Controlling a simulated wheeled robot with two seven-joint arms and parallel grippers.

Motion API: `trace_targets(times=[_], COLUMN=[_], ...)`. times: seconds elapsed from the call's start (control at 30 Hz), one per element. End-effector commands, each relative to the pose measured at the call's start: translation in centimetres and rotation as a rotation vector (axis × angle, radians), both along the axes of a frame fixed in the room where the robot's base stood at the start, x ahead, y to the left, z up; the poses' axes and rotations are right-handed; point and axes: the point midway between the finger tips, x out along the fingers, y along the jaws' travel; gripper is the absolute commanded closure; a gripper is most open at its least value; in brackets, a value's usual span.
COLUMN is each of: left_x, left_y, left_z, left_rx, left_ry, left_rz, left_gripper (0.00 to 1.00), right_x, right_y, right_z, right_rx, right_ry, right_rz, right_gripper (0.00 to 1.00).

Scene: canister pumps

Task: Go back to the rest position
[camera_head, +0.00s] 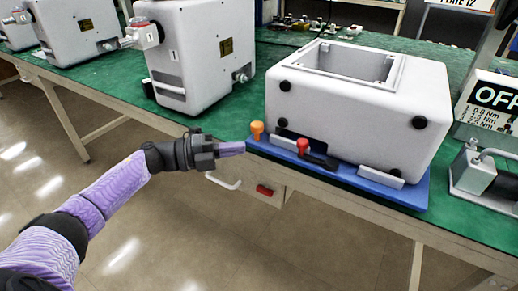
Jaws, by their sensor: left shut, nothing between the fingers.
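My left arm comes in from the lower left in a purple sleeve. My left gripper (231,149) is shut and empty, in front of the bench's front edge, near the left end of the blue base plate (345,175). A white canister body (350,122) with an open rectangular top rests on its side on that plate. An orange knob (257,129) and a red knob (302,145) stand on the plate's front edge. My right gripper is not in view.
The green-topped bench (230,118) runs across the view. White pump units (203,50) stand at the back left. A metal clamp-like fixture (474,167) and an OFF sign (492,101) are at the right. A drawer handle (222,181) is below the gripper. Open floor (150,235) lies in front.

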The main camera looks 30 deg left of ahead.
Motion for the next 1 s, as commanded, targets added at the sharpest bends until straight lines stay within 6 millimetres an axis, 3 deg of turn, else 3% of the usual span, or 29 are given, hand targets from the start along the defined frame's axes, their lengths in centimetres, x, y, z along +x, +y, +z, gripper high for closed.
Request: trace_targets(times=[0.2, 0.73, 0.77, 0.87, 0.9, 0.97, 1.0], left_x=[-1.0, -0.9, -0.9, -1.7, -3.2, -6.5, -9.3], left_y=[2.0, 2.3, 2.6, 3.8, 4.2, 4.4, 4.1], left_z=[-0.1, -0.7, -1.6, -8.1, -11.9, -17.5, -20.9], left_rx=[0.0, -0.033, -0.07, -0.259, -0.333, -0.419, -0.456], left_ry=[0.001, 0.027, 0.06, 0.281, 0.402, 0.588, 0.706], left_rz=[0.001, 0.038, 0.086, 0.368, 0.509, 0.708, 0.828], left_gripper=[1.0, 1.0, 1.0, 1.0, 1.0, 1.0, 1.0], right_x=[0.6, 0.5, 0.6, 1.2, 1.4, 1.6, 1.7], right_y=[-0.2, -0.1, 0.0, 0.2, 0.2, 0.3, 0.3], right_z=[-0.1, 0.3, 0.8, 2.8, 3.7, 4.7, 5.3], right_rx=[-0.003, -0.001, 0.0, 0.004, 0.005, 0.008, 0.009], right_ry=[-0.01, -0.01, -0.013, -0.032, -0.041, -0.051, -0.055], right_rz=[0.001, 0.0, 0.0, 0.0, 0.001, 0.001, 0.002], right_gripper=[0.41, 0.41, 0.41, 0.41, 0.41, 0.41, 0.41])
